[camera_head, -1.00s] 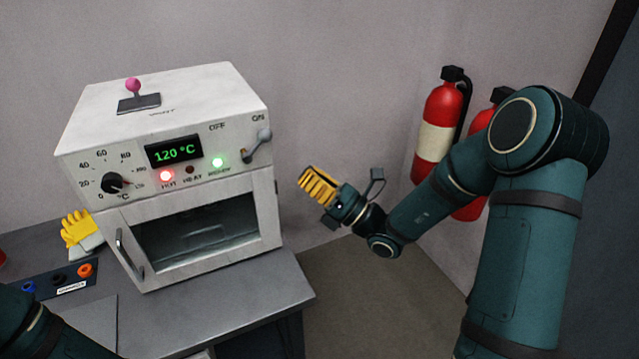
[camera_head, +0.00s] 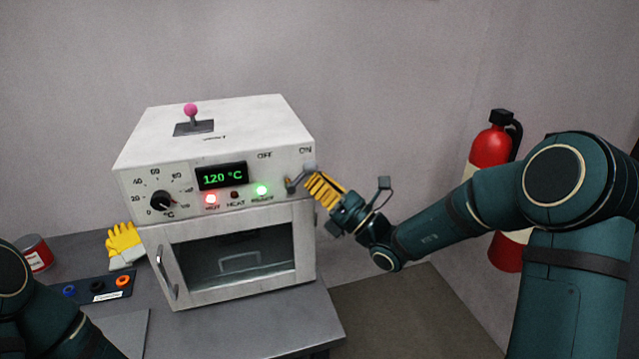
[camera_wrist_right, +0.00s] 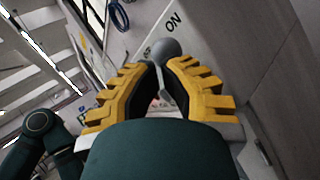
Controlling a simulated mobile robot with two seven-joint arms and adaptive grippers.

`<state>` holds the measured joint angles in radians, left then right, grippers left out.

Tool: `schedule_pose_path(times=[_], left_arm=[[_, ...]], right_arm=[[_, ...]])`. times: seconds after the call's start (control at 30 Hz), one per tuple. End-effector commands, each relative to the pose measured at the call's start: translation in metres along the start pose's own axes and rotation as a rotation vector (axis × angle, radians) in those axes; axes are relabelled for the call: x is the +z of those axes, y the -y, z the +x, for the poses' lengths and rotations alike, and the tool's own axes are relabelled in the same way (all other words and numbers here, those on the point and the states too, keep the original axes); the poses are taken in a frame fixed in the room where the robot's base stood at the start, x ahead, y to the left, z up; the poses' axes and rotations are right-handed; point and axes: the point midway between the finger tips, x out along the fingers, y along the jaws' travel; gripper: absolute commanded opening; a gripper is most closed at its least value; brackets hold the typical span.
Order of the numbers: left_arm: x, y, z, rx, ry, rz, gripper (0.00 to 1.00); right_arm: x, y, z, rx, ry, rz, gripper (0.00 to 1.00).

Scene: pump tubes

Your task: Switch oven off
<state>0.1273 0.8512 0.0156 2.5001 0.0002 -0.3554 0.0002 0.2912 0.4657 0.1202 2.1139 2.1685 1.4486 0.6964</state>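The white oven (camera_head: 225,245) stands on a grey table. Its display (camera_head: 222,176) reads 120 °C, and a red and a green lamp are lit. The grey lever switch (camera_head: 297,181) is at the panel's right, its knob up toward the ON label. My right gripper (camera_head: 318,188), with yellow ribbed fingers, is beside the lever. In the right wrist view, the grey knob (camera_wrist_right: 167,47) shows just past the fingertips, with a gap between the fingers. I cannot tell whether a finger touches it. My left gripper is out of view; only its arm shows at lower left.
A pink-knobbed stick (camera_head: 191,110) stands on the oven's top. Left of the oven are yellow gloves (camera_head: 123,242), a red can (camera_head: 36,253) and a panel with coloured rings (camera_head: 97,288). A red fire extinguisher (camera_head: 490,150) is behind my right arm.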

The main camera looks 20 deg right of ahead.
Motion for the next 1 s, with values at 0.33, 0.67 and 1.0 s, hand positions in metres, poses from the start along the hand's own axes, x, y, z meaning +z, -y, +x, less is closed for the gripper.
schedule_pose_path(times=[0.33,0.67,1.0], left_arm=[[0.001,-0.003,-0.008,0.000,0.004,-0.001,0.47],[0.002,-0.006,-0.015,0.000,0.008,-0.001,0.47],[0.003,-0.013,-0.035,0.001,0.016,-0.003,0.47]], right_arm=[[0.002,-0.002,0.002,0.000,-0.039,-0.039,0.00],[0.004,-0.004,0.004,0.000,-0.075,-0.075,0.00],[0.008,-0.011,0.011,0.000,-0.175,-0.170,0.00]])
